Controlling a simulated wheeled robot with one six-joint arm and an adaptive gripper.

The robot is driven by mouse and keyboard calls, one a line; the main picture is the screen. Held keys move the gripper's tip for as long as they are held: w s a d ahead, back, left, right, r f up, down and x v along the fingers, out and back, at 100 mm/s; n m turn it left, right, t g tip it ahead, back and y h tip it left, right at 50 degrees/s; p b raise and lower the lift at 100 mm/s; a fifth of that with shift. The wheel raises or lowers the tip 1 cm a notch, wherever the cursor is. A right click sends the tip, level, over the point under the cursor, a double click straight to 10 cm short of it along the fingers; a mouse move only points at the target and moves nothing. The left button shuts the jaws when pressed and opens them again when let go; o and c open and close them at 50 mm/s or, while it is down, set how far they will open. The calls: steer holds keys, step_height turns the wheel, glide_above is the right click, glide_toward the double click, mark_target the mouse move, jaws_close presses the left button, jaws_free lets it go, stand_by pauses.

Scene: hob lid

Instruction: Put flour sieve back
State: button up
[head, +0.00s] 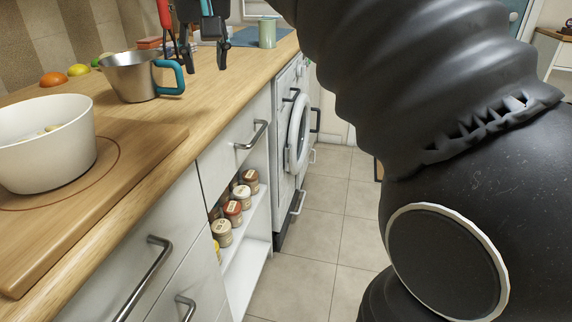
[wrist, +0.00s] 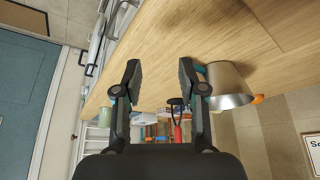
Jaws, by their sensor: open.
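The flour sieve appears to be the metal cup with a teal handle (head: 135,78), standing upright on the wooden worktop (head: 225,95). Its handle points right in the head view. The cup also shows in the wrist view (wrist: 230,87), just right of the right finger, which partly covers the handle. My gripper (head: 205,62) is open and empty, above the worktop and to the right of the cup in the head view. Both fingers show apart in the wrist view (wrist: 158,72), with bare worktop between them. I cannot tell whether the right finger touches the handle.
A white pot (head: 45,150) stands on a wooden board (head: 140,150) at the left. An orange (head: 53,79) and a lemon (head: 78,70) lie behind the cup. A green mug (head: 267,33) stands farther back. Spice jars (head: 222,232) fill an open shelf below.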

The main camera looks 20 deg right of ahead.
steer(key=s+d+f, duration=0.3)
steer(key=s+f, duration=0.7)
steer(key=f, duration=0.4)
steer(key=s+d+f, duration=0.3)
steer(key=s+f, duration=0.7)
steer(key=f, duration=0.4)
steer(key=shift+f+t, duration=0.3)
steer(key=shift+f, duration=0.1)
